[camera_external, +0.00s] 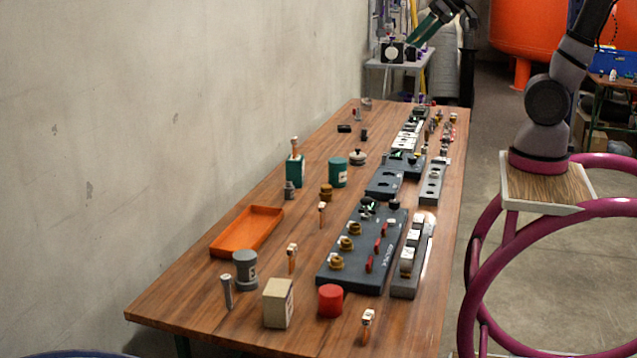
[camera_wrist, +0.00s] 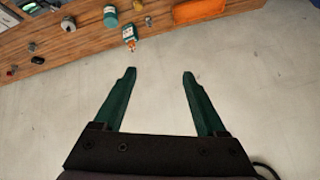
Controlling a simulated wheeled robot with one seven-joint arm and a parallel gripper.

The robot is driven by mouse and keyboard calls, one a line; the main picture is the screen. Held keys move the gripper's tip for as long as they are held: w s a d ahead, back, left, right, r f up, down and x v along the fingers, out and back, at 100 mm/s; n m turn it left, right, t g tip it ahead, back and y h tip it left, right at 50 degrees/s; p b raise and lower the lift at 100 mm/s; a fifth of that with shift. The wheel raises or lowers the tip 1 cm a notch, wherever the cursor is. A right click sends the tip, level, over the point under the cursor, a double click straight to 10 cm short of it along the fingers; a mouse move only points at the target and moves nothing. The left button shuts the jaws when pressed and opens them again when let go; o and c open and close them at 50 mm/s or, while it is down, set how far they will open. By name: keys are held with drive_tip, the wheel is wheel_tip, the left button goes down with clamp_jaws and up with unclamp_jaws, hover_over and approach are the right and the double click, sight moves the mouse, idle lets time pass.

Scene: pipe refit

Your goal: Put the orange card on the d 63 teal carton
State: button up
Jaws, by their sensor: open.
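A teal carton (camera_external: 295,171) stands on the wooden table near its wall side. A small brown-orange piece with a pale top (camera_external: 295,147) stands upright above it, seemingly on it or just behind it. The carton also shows in the wrist view (camera_wrist: 129,32), near the table edge. I cannot read a d 63 mark on it. I cannot make out a flat orange card in either view. My gripper (camera_wrist: 159,72) is open, with its two green fingers apart and nothing between them.
A teal cylinder (camera_external: 338,172) stands right of the carton. An orange tray (camera_external: 247,232) lies nearer the camera. A grey canister (camera_external: 245,270), a beige box (camera_external: 278,303) and a red cylinder (camera_external: 330,300) stand at the near end. Dark fixture panels (camera_external: 345,275) line the right side.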

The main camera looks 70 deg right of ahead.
drive_tip(key=s+a+g+y, duration=0.1)
drive_tip(key=s+a, duration=0.3)
drive_tip(key=s, duration=0.7)
drive_tip(key=shift+s+a+y, duration=0.15)
drive_tip(key=shift+y, duration=0.35)
